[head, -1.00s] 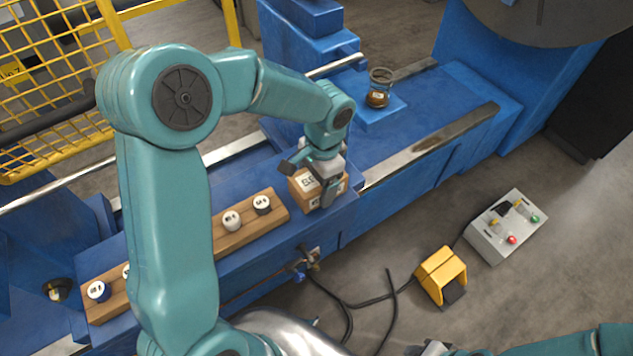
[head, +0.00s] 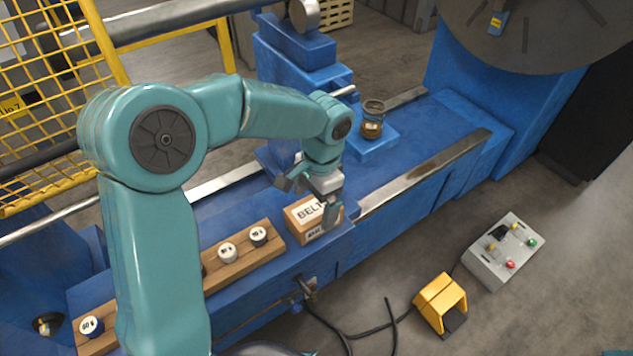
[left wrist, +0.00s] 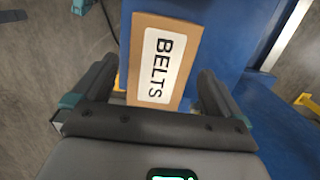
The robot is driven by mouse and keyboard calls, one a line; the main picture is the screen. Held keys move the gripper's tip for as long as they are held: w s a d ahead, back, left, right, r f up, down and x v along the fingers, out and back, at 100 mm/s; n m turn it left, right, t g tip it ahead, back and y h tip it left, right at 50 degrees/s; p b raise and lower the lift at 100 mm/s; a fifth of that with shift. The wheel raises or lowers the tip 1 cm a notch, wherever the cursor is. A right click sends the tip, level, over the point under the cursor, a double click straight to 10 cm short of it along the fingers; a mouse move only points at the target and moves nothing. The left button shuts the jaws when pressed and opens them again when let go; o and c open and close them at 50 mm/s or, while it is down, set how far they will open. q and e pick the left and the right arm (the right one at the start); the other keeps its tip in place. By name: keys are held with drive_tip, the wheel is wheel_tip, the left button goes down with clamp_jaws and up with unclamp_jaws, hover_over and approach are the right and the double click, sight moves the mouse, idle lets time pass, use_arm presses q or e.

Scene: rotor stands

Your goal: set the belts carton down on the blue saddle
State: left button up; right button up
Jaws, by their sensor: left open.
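The belts carton (head: 306,214) is a brown box with a white "BELTS" label on top. It rests on the blue saddle (head: 338,236), near the saddle's front right end. It also shows in the left wrist view (left wrist: 183,38), with its label between the fingers. My left gripper (head: 312,198) is open just above the carton, with one finger at its right side and one behind. In the left wrist view the open fingers (left wrist: 155,85) stand to either side of the carton. My right gripper is not in view.
A grey control box (head: 503,250) and a yellow foot pedal (head: 440,303) are on the floor at right.

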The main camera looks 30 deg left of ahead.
sight(318, 206)
use_arm(q)
drive_tip(key=r, duration=0.7)
drive_tip(key=shift+w+d+r, duration=0.2)
drive_tip(key=shift+w+r, duration=0.1)
drive_tip(key=shift+w, duration=0.05)
drive_tip(key=shift+f, duration=0.1)
